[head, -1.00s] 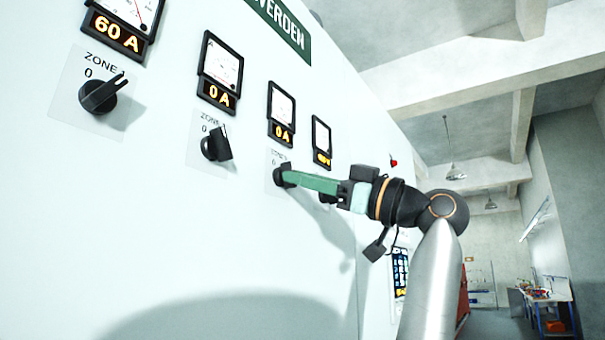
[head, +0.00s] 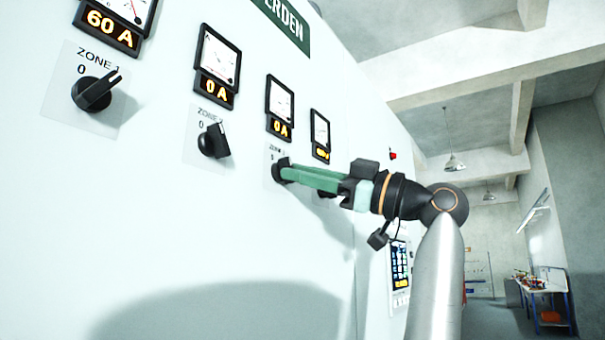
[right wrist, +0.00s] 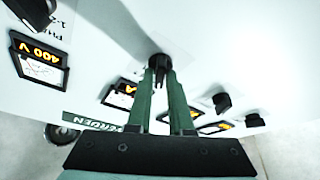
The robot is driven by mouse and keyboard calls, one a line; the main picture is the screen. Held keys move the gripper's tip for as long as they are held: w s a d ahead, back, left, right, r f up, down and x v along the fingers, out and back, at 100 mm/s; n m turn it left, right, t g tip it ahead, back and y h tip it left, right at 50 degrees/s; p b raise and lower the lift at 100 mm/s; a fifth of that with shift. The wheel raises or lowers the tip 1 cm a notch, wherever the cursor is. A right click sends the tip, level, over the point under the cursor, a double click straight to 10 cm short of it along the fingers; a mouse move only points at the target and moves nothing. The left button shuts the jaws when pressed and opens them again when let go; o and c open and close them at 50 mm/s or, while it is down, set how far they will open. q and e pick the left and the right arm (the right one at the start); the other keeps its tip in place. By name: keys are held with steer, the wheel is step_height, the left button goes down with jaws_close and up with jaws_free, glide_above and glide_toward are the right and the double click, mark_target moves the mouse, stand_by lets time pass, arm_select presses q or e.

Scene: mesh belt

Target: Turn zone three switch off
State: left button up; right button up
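The zone three switch (head: 281,168) is a black rotary knob on the pale panel, below a meter whose lit display (head: 280,129) reads 0 A. My right gripper (head: 289,171) reaches it from the right with its green fingertips at the knob. In the right wrist view the switch (right wrist: 160,66) sits at the fingertips, its narrow handle between the two green fingers. The fingers look parted, with slim gaps beside the handle. They partly cover the knob, so its exact angle is hard to read. My left gripper is not in view.
Zone 1 switch (head: 95,92), under a 60 A display, and zone 2 switch (head: 213,141), under 0 A, are to the left. A fourth switch is mostly hidden behind my gripper. A touchscreen (head: 400,272) is lower right. The room beyond is open, with a workbench (head: 541,296).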

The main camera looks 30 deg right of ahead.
steer(key=o, duration=0.4)
steer(key=shift+c, duration=0.2)
steer(key=b+v, duration=0.4)
steer(key=v, duration=0.8)
steer(key=shift+s+d, duration=0.15)
steer(key=shift+s, duration=0.05)
steer(key=shift+f, duration=0.1)
